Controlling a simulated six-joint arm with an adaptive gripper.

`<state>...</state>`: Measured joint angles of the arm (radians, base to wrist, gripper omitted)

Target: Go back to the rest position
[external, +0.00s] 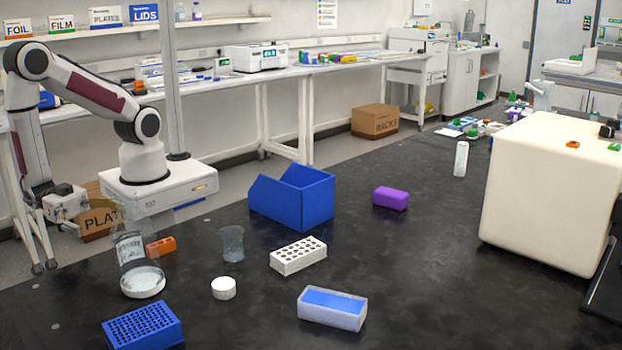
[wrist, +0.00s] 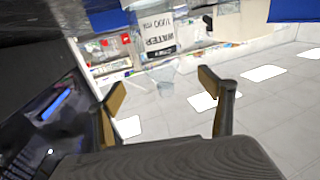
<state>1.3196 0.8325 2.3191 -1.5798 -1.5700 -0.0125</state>
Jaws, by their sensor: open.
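My gripper (external: 70,206) hangs at the left edge of the external view, beside the black bench and in front of the cardboard box; its fingers are hard to make out there. In the wrist view my gripper (wrist: 161,84) is open, its two tan-padded fingers wide apart with nothing held between them. A clear bottle with a water label (wrist: 157,35) shows upside down beyond the fingers. In the external view the clear bottle (external: 130,246) stands on the near left of the bench, apart from my gripper, with a round white dish (external: 143,282) at its base.
On the bench are an orange block (external: 161,247), a beaker (external: 233,244), a white cap (external: 224,288), a blue rack (external: 143,325), a white rack (external: 298,256), a blue bin (external: 292,197) and a blue-lined tray (external: 332,309). A cardboard box (external: 97,221) stands on the floor behind.

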